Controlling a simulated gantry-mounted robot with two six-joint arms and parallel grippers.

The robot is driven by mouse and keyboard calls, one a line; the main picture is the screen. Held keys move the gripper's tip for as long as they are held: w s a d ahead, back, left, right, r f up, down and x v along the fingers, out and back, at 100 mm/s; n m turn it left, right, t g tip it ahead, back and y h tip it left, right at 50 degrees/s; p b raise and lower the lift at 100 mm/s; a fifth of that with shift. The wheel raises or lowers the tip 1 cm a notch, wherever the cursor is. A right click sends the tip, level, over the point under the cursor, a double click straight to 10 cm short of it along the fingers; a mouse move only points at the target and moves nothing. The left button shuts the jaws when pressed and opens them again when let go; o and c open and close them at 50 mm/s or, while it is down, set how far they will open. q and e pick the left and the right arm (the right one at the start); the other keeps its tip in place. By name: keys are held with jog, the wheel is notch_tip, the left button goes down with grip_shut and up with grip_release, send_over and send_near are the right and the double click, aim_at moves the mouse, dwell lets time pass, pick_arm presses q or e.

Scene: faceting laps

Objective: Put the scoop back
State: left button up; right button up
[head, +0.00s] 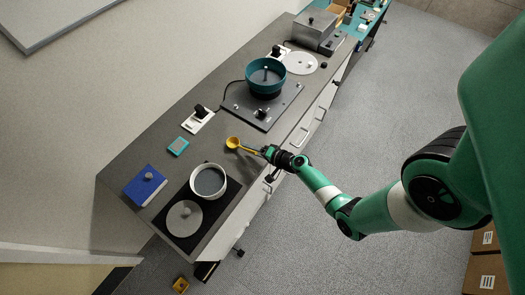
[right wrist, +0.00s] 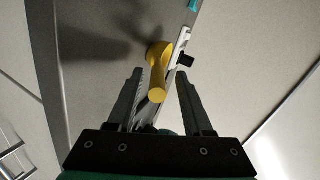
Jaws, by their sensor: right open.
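The yellow scoop (head: 233,143) is over the grey bench top (head: 145,140), near its front edge, with its handle toward my right gripper (head: 266,151). I cannot tell whether it touches the bench. In the right wrist view the scoop (right wrist: 157,92) shows between the two fingers of my right gripper (right wrist: 160,73), its handle end toward the camera. The fingers are open, with gaps on both sides of the handle. My left gripper is not in view.
A white bowl (head: 208,181) and a round lid (head: 184,218) sit on a black mat left of the scoop. A blue box (head: 145,186) and a teal pad (head: 178,146) lie behind. A teal basin machine (head: 265,76) stands to the right.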

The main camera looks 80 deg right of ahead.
jog(key=v, duration=1)
jog(key=shift+p, duration=0.35)
